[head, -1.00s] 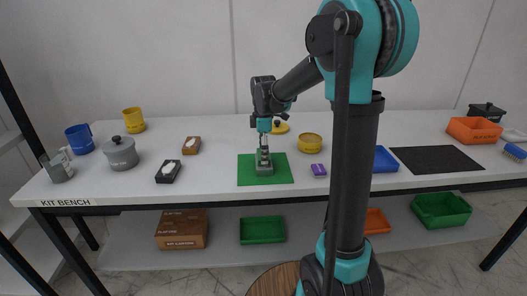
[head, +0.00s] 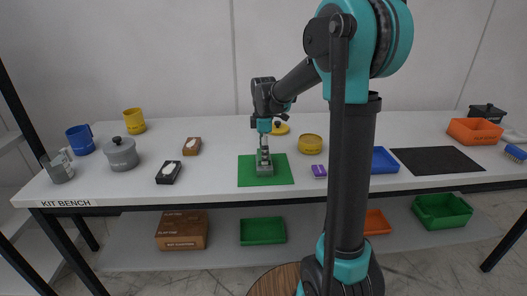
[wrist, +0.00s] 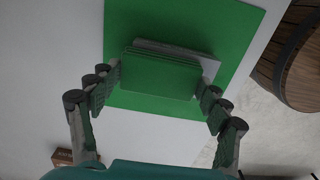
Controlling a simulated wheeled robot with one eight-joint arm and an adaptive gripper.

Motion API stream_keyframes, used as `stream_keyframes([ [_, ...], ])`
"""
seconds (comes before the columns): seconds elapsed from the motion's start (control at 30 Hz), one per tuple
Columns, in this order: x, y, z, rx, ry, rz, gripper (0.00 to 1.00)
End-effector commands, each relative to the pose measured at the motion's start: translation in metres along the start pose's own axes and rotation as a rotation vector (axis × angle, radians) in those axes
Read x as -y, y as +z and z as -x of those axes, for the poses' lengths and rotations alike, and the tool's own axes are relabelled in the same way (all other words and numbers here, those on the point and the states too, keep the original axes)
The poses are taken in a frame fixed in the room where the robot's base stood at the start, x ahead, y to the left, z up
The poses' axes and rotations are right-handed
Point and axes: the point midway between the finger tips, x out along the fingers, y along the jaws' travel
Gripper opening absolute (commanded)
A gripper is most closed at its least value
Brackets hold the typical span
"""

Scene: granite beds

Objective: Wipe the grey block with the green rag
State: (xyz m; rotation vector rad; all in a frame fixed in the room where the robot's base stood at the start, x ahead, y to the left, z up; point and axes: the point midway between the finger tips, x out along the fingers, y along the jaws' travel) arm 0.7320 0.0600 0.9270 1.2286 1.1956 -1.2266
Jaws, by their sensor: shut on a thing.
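The green rag (wrist: 160,76) shows in the wrist view as a folded pad between the fingers of my gripper (wrist: 160,92), which is shut on it. Just beyond the rag, a strip of the grey block (wrist: 205,63) shows; the rag hides most of it. The block also shows in the head view (head: 264,171), on a green mat (head: 246,178), with my gripper (head: 264,157) pointing straight down over it. The rag looks to be at the block's top, but I cannot tell whether they touch.
A purple-topped sponge or brush (head: 319,171) lies right of the mat. A black brush (head: 169,172), brown brush (head: 192,146) and grey pot (head: 121,154) stand left. White bench space separates them.

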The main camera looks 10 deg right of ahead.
Motion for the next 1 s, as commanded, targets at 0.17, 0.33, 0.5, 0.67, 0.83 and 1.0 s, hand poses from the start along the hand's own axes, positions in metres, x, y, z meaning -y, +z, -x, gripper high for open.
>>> stream_keyframes([
  [0.17, 0.009, 0.0, -0.001, 0.0, 0.0, 0.0, 0.5],
  [0.33, 0.002, 0.0, -0.001, 0.0, 0.0, 0.0, 0.5],
  [0.5, -0.011, 0.0, 0.0, 0.0, 0.0, 0.0, 0.5],
  [0.67, -0.015, 0.0, 0.001, 0.0, 0.0, 0.0, 0.5],
  [0.83, -0.008, 0.0, 0.0, 0.0, 0.0, 0.0, 0.5],
  [1.0, 0.005, 0.0, -0.002, 0.0, 0.0, 0.0, 0.5],
])
